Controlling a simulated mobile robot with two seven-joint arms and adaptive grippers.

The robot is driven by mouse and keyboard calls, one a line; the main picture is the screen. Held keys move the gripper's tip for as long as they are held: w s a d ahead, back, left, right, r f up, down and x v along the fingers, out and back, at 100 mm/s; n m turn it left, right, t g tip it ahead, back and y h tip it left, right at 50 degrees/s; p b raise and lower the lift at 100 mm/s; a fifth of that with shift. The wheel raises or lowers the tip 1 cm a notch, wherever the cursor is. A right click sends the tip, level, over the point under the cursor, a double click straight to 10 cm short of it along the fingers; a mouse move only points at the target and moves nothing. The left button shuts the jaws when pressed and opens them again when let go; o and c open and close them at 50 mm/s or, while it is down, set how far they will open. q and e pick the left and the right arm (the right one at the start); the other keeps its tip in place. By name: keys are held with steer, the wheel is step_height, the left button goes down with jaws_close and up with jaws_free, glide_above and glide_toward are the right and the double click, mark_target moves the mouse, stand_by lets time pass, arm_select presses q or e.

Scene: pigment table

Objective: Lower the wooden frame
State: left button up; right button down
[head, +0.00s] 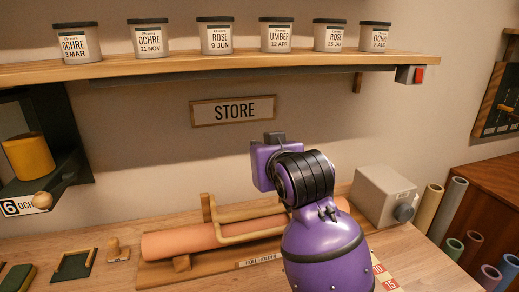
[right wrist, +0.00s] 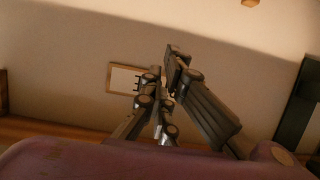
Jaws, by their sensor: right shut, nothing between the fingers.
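A light wooden frame (head: 252,236) of rounded bars lies across and behind an orange roll (head: 180,242) on the roll holder (head: 150,275) at the back of the table. My arm hides its right end, so I cannot tell its full tilt. My right gripper shows in the right wrist view (right wrist: 168,72), shut and empty, pointing toward the wall. In the head view my purple right arm hides most of it, above and right of the frame and apart from its visible part. My left gripper is not in view.
A shelf (head: 200,66) with several labelled jars runs above, with a STORE sign (head: 233,110) below it. A grey box with a knob (head: 385,195) stands right of the roll, beside several upright tubes (head: 447,210). A dark stand with a yellow cylinder (head: 29,156) is at left.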

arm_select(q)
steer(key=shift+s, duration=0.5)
arm_select(e)
steer(key=shift+s+r, duration=0.2)
steer(key=shift+s, duration=0.6)
